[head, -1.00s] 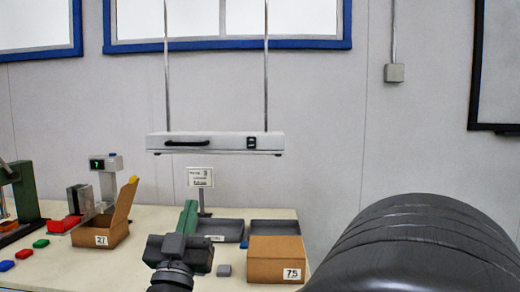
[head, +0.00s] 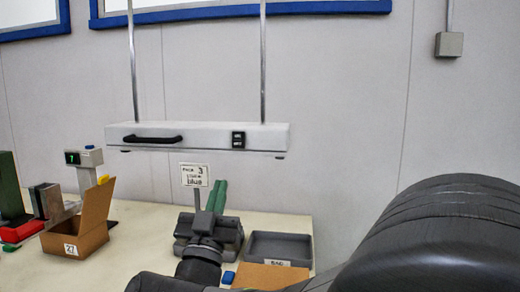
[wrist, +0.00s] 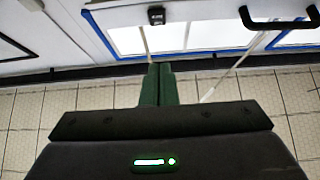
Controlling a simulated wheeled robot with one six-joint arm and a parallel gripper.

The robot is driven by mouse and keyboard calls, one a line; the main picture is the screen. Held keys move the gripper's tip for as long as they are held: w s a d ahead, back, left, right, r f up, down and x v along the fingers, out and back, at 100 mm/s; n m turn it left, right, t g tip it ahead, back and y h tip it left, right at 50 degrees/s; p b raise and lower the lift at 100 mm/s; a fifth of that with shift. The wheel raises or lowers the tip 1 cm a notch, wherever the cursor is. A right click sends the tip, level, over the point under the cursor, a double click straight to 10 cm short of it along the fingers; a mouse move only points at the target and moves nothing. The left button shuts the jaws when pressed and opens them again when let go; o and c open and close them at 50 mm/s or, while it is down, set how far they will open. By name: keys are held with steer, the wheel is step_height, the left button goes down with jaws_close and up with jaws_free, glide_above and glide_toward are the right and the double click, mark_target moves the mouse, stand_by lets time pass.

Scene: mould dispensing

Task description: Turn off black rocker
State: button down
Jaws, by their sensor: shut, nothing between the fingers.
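The black rocker (head: 238,139) sits on the right part of the front face of a white hanging lamp bar (head: 205,136). It also shows in the wrist view as a small black block (wrist: 156,16), above and slightly left of the fingertips. Its on or off position is too small to tell. My gripper (head: 218,184) has green fingers, shut and empty. They point up below the lamp bar, a little left of the rocker and apart from it. In the wrist view the shut fingertips (wrist: 159,68) point toward the rocker's side of the picture.
A black handle (head: 152,139) is on the left of the lamp bar, which hangs on two rods. A sign (head: 194,175) stands just left of my fingers. An open cardboard box (head: 75,240), a scale display (head: 84,157) and a grey tray (head: 279,247) are on the table (head: 135,242).

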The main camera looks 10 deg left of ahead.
steer(key=shift+s, duration=0.1)
stand_by(0.4)
steer(key=p, duration=0.2)
glide_toward(237, 140)
step_height(237, 140, up, 4)
steer(key=w, duration=0.4)
steer(key=shift+f, duration=0.2)
steer(key=shift+w, duration=0.35)
steer(key=shift+f+b, duration=0.1)
steer(key=shift+b, duration=0.25)
